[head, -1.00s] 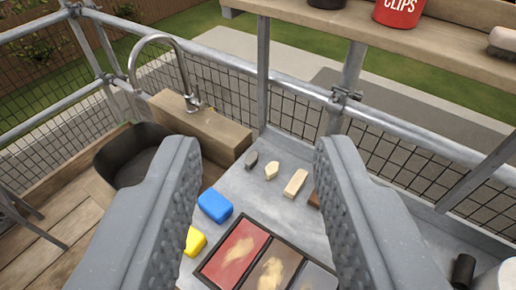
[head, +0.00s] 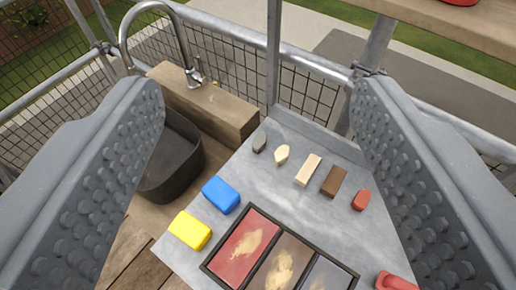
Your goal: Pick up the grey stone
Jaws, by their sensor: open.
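The grey stone (head: 259,142) is a small dark grey piece on the grey metal table (head: 290,180), near its far left corner beside the wooden block of the tap. It lies at the left end of a row of small pieces. My gripper (head: 258,105) is open and empty, its two wide grey studded fingers at the left and right of the picture. The fingers are above the table, and the stone shows between them, apart from both.
Right of the stone are a cream pointed piece (head: 282,155), a beige block (head: 308,170), a brown block (head: 334,181) and a red piece (head: 361,200). Nearer are blue (head: 221,195) and yellow (head: 190,230) blocks and a framed tray (head: 205,267). A tap (head: 186,60), black basin (head: 175,160) and mesh railing (head: 310,107) border the table.

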